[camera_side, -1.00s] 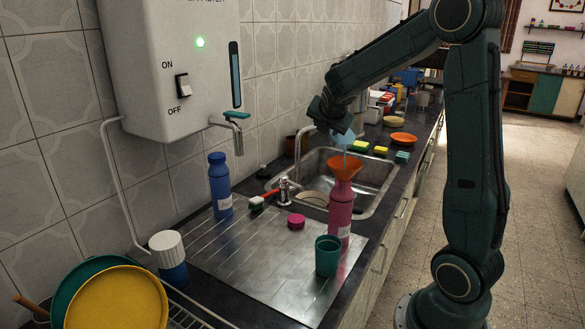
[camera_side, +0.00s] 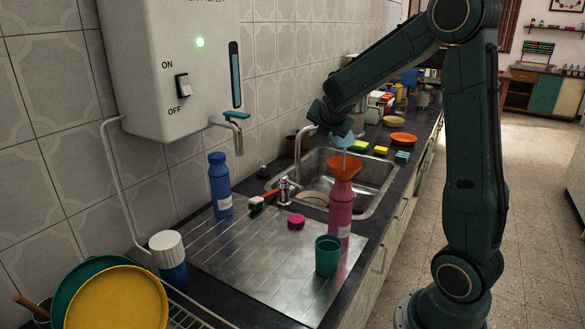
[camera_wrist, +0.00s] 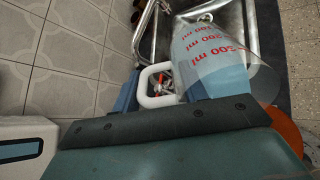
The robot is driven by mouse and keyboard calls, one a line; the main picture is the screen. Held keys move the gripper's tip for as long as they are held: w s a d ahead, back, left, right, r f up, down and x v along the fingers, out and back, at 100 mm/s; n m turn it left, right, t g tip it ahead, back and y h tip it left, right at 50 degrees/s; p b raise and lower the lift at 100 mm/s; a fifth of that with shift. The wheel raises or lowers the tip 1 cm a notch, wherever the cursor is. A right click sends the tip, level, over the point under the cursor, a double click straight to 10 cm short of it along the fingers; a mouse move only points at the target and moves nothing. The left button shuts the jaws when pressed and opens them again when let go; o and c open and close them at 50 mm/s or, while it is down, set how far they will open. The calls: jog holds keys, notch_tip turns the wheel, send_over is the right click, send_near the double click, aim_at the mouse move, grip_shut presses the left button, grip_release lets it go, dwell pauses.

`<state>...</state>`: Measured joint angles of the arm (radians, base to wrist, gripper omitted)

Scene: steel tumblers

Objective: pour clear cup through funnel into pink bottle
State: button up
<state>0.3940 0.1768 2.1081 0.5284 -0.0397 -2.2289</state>
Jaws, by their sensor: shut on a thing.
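The pink bottle (camera_side: 340,212) stands upright on the steel drainboard, with the orange funnel (camera_side: 343,167) seated in its mouth. My gripper (camera_side: 338,127) is above the funnel, shut on the clear cup (camera_side: 342,140), which is tilted. A thin stream falls from the cup into the funnel. In the wrist view the clear cup (camera_wrist: 208,50) shows red ml markings, bluish liquid and a white handle (camera_wrist: 158,85). Part of the orange funnel (camera_wrist: 288,130) shows at the right.
A teal tumbler (camera_side: 327,255) stands just in front of the bottle. A blue bottle (camera_side: 220,185) stands at the left of the drainboard (camera_side: 265,262), and a pink cap (camera_side: 296,221) lies between them. The sink (camera_side: 375,172) is behind. Plates (camera_side: 115,300) fill the front left.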

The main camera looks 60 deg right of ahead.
jog(key=shift+s+a+r+t+h+b, duration=0.15)
jog(key=shift+a+r+t+h+b, duration=0.3)
jog(key=shift+h+b, duration=0.35)
dwell(1.2)
jog(key=shift+s+a+r+t+h+b, duration=0.4)
jog(key=shift+a+r+h+b, duration=0.1)
jog(key=shift+a+h+b, duration=0.3)
dwell(1.0)
jog(key=shift+s+a+r+t+h+b, duration=0.15)
jog(key=shift+a+r+t+h+b, duration=0.2)
jog(key=shift+b, duration=0.4)
jog(key=shift+s+r+t+h+b, duration=0.15)
jog(key=shift+h+b, duration=0.3)
jog(key=shift+b, duration=0.25)
dwell(0.4)
jog(key=shift+w+d+f+g+y, duration=0.2)
jog(key=shift+d+f+g+y, duration=0.2)
jog(key=shift+d+g+y, duration=0.3)
jog(key=shift+w+d+f+g+y, duration=0.25)
jog(key=shift+d+f+y, duration=0.1)
jog(key=shift+y, duration=0.15)
jog(key=shift+d+f, duration=0.1)
